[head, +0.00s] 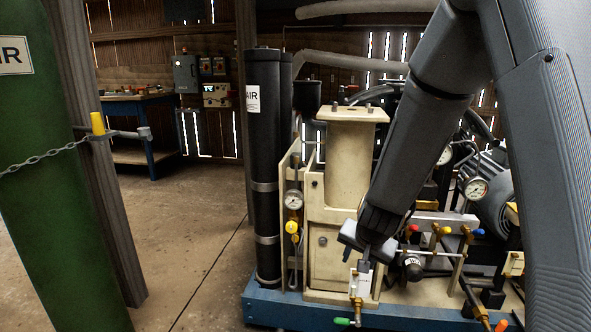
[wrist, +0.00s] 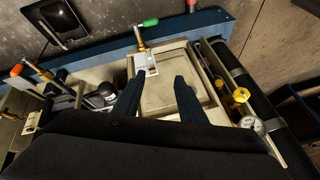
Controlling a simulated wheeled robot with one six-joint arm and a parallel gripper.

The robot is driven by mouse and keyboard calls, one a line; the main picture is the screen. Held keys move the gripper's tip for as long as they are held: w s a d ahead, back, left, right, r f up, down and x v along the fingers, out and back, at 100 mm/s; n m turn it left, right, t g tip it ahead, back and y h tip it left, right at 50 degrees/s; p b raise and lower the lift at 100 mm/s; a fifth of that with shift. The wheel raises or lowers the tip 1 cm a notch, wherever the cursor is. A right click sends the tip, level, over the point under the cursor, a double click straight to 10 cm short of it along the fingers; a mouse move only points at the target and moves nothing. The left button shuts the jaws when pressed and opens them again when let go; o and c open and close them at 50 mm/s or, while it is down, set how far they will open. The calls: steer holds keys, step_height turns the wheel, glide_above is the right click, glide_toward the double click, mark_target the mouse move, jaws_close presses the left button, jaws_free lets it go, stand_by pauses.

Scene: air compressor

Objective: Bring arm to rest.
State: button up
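My arm (head: 405,140) reaches down from the upper right in the head view, in front of the air compressor (head: 345,150). My gripper (head: 362,262) hangs low at the front of the machine's cream housing, above a small valve with a white tag (head: 361,283) and a green handle (head: 343,322). In the wrist view my gripper (wrist: 158,84) shows two dark fingers spread apart with nothing between them. The cream panel (wrist: 170,95) lies beyond the gap, and the green-handled valve (wrist: 145,40) is ahead of the fingers.
A blue base frame (head: 270,310) runs along the machine's front. Gauges, coloured valve handles and pipes (head: 440,235) crowd the right side. A black cylinder (head: 263,150) stands left of the housing. A green cylinder (head: 50,180) with a chain is farther left. Floor between them is clear.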

steer(key=s+a+r+n+g+y, duration=0.1)
steer(key=s+a+r+n, duration=0.1)
steer(key=s+a+r, duration=0.35)
steer(key=s+r+n+g+p, duration=0.1)
steer(key=s+r+n+g, duration=0.25)
steer(key=s, duration=0.95)
steer(key=s+r+n+g, duration=0.2)
steer(key=s+r+n, duration=0.25)
steer(key=s, duration=0.75)
steer(key=d+r+m+h+p, duration=0.1)
steer(key=d+r+m+p, duration=0.3)
steer(key=p, duration=1.4)
steer(key=d+r, duration=0.4)
steer(key=r, duration=0.2)
steer(key=shift+d, duration=0.15)
steer(key=shift+f+t, duration=0.1)
steer(key=shift+t, duration=0.15)
steer(key=shift+c, duration=0.7)
steer(key=shift+d, duration=0.2)
